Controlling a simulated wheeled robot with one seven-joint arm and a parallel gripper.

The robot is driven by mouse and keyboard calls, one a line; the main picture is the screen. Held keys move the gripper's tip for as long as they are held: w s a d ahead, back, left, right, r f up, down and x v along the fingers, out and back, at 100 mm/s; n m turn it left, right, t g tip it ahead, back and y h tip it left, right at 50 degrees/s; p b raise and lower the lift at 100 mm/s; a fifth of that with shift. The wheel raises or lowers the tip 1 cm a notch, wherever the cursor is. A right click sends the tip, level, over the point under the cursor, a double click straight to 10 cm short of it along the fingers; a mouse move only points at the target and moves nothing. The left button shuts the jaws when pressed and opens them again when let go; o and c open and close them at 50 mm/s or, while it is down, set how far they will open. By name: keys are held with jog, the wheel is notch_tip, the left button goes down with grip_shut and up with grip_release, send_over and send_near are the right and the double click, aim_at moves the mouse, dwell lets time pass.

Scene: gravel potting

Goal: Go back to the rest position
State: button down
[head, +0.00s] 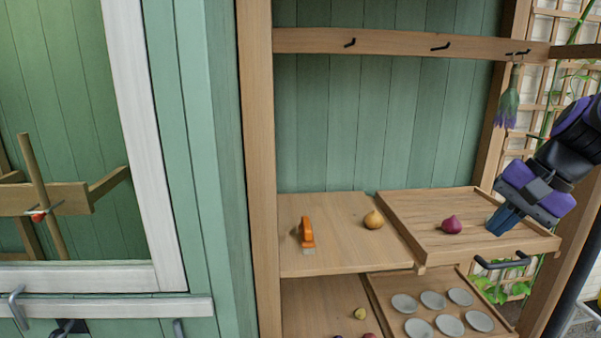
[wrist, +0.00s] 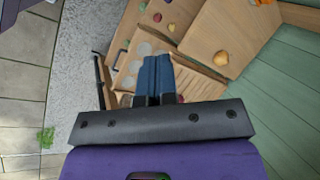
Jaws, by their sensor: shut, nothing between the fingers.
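My gripper (head: 497,226) hangs on the right in the head view, above the right part of a wooden tray (head: 415,232). Its two blue fingers are closed together with nothing between them, and they also show in the wrist view (wrist: 156,60). A purple-red bulb (head: 451,225) lies in the tray to the left of the fingertips, apart from them. In the wrist view the gripper body hides part of the tray. No marked rest position shows in either view.
A yellow-brown bulb (head: 374,219) and an orange-handled tool (head: 307,233) are on the shelf board to the left. Below, a tray holds several grey discs (head: 433,299). A hook rail (head: 400,44) crosses above, with a hanging purple flower bunch (head: 507,105) near my arm.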

jog(key=s+a+r+n+t+h, duration=0.1)
jog(key=s+r+n+h, duration=0.1)
jog(key=s+n, duration=0.2)
jog(key=s+a+r+n+t+h, duration=0.1)
jog(key=s+r+n+h, duration=0.1)
jog(key=s, duration=0.6)
jog(key=shift+s+r+n+t+h, duration=0.2)
jog(key=shift+r+n+t+h, duration=0.15)
jog(key=shift+n, duration=0.55)
